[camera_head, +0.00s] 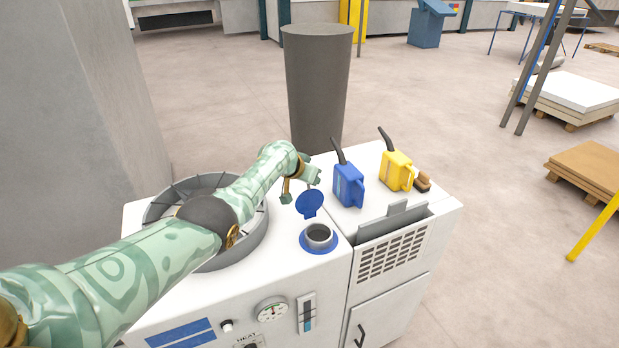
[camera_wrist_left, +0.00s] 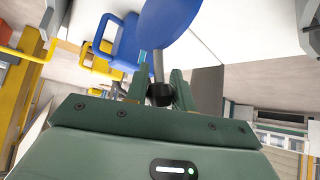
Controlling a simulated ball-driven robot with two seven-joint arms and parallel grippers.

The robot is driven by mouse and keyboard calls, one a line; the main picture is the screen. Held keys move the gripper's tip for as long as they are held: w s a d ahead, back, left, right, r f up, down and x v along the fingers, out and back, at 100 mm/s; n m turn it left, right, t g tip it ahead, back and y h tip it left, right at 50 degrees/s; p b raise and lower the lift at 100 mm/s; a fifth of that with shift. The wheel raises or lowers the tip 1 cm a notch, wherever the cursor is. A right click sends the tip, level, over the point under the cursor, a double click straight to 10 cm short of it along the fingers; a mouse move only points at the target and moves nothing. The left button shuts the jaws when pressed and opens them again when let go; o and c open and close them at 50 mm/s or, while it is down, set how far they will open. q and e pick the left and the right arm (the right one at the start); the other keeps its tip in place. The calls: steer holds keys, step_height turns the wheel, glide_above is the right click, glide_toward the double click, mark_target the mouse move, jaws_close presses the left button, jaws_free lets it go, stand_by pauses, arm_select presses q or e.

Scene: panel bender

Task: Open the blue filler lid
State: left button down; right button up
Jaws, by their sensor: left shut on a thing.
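The blue filler lid (camera_head: 310,203) stands swung up off the filler neck (camera_head: 319,235), whose dark round mouth is uncovered. A blue ring surrounds the neck on the white machine top. My left gripper (camera_head: 314,184) is at the lid, on its far side in the head view. In the left wrist view the lid (camera_wrist_left: 168,25) is a blue disc at the top, and the left gripper (camera_wrist_left: 160,92) is shut on its dark knob at the end of a grey stem. My right gripper is not in view.
A blue can (camera_head: 348,186) and a yellow can (camera_head: 396,171) with dark spouts stand to the right on the machine top. A brown object (camera_head: 423,181) lies beside the yellow can. A grey round basin (camera_head: 255,243) is left, partly under my arm. A tall dark cylinder (camera_head: 317,85) stands behind.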

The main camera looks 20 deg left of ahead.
arm_select(q)
steer(key=c, duration=1.4)
jaws_free()
steer(key=shift+s+f, duration=0.15)
steer(key=shift+f, duration=0.15)
steer(key=shift+o, duration=1.1)
steer(key=shift+w+a, duration=0.1)
steer(key=shift+w, duration=0.1)
steer(key=shift+r, duration=0.1)
steer(key=shift+s+r+p, duration=0.15)
steer(key=shift+r+p, duration=0.05)
steer(key=shift+p, duration=0.1)
steer(key=p+v, duration=0.7)
steer(key=v, duration=0.8)
steer(key=shift+s+r, duration=0.2)
steer(key=shift+s, duration=0.1)
steer(key=shift+a, duration=0.1)
